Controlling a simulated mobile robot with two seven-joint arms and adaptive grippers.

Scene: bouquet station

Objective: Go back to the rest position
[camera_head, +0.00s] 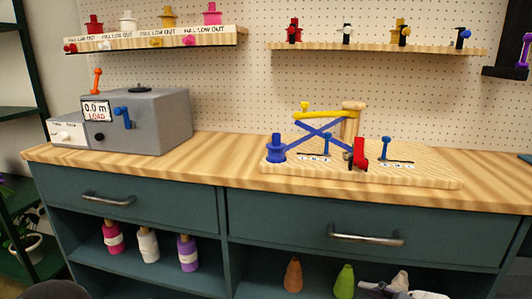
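Neither my left nor my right gripper can be made out in the head view. A dark rounded shape (55,290) shows at the bottom left edge; I cannot tell what it is. The workbench (200,150) has a wooden top and teal drawers. On it stands a wooden board (430,179) with a blue crossed linkage (322,131), a blue spool-like part (276,150), a yellow bar (315,113) and a red part (358,155). A grey box (165,115) with a load display (96,110) stands at the left of the bench.
Wall shelves (380,48) carry small coloured fittings. Bottles, among them a purple one (188,253), and an orange (293,275) and a green item (344,281) stand below the drawers. A partly cut-off grey and white item (398,284) lies at lower right. The bench between box and board is clear.

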